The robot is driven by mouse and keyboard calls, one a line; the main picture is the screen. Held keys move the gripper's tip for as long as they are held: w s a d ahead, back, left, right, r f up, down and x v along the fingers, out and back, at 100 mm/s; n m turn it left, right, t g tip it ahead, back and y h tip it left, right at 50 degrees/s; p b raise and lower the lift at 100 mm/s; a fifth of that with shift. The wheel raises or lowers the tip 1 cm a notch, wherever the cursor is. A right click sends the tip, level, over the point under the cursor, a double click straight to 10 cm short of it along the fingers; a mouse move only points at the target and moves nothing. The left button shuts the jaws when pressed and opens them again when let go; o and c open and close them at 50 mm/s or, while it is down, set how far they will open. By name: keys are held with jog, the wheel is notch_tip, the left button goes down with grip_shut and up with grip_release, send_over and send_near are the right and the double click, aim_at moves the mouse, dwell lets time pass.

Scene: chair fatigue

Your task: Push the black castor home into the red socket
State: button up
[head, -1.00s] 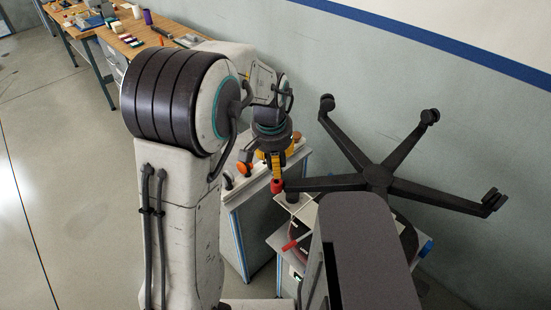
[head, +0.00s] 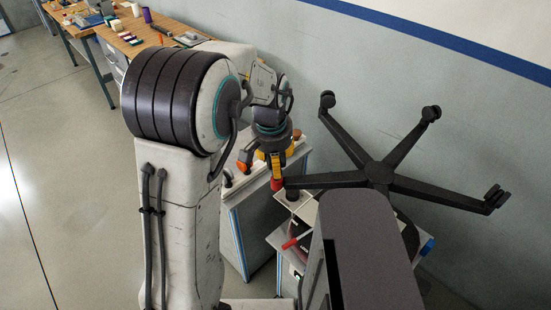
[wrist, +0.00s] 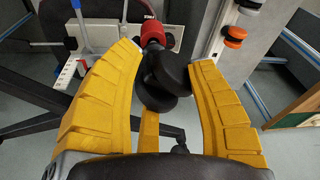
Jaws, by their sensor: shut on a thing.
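The black castor (wrist: 165,78), with its twin round wheels, is between the yellow fingers of my gripper in the wrist view. My gripper (head: 275,160) is shut on it, and in the head view the fingers hide the castor. The red socket (wrist: 151,34) is just beyond the castor in the wrist view. In the head view the red socket (head: 277,184) is at the left leg end of the black chair base (head: 381,175), close below my fingertips. Whether the castor's stem is inside the socket cannot be told.
The chair base's other visible legs carry black castors, one at the top (head: 431,113). An orange-topped part (head: 241,167) is on the cabinet left of my gripper, and orange and black castors (wrist: 235,36) show in the wrist view. A wooden workbench (head: 120,38) stands far left.

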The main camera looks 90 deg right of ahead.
jog(key=shift+b+x, duration=0.9)
jog(key=shift+x, duration=0.15)
jog(key=o, duration=1.1)
jog(key=shift+a, duration=0.2)
jog(key=shift+r, duration=0.15)
jog(key=v, duration=1.1)
jog(key=shift+w+a+r, duration=0.1)
jog(key=shift+a+r, duration=0.05)
jog(key=shift+r, duration=0.2)
